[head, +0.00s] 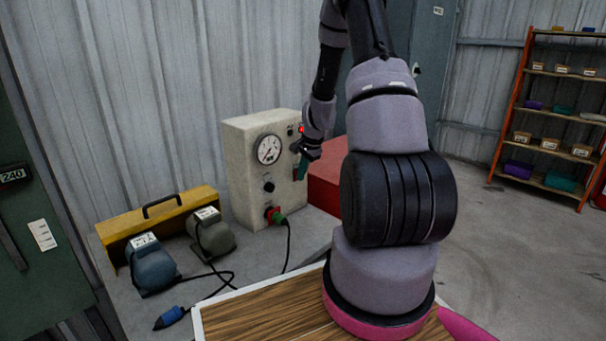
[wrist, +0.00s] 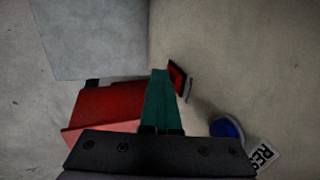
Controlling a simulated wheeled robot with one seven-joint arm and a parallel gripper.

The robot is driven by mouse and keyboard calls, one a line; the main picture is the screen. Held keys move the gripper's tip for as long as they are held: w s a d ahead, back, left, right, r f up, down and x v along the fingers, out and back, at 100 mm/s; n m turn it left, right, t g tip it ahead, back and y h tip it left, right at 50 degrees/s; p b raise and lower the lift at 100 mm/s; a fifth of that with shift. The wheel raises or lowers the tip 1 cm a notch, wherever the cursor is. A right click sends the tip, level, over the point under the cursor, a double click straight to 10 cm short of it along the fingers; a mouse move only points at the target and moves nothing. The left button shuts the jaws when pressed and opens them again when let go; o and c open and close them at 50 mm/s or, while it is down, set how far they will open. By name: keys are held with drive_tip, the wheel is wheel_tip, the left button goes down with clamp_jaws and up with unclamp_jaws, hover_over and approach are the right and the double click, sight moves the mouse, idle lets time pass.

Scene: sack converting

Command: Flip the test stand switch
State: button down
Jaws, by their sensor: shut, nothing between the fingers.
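The test stand (head: 240,165) is a pale box with a round gauge (head: 269,149) on its front, standing on a grey bench. In the wrist view a small red switch in a dark frame (wrist: 177,77) sits on the pale panel. My gripper (head: 301,167) is at the right part of the stand's front. Its green fingers (wrist: 158,88) are together and empty, with their tips just left of the switch in the wrist view. I cannot tell whether they touch it. In the head view the switch is hidden by my gripper and arm.
A blue button (wrist: 226,128) with a partly hidden label lies near the switch. A red box (head: 325,180) stands right of the stand. A yellow case (head: 150,222) stands left.

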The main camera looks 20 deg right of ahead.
drive_tip(key=shift+r, duration=0.15)
drive_tip(key=shift+r, duration=0.7)
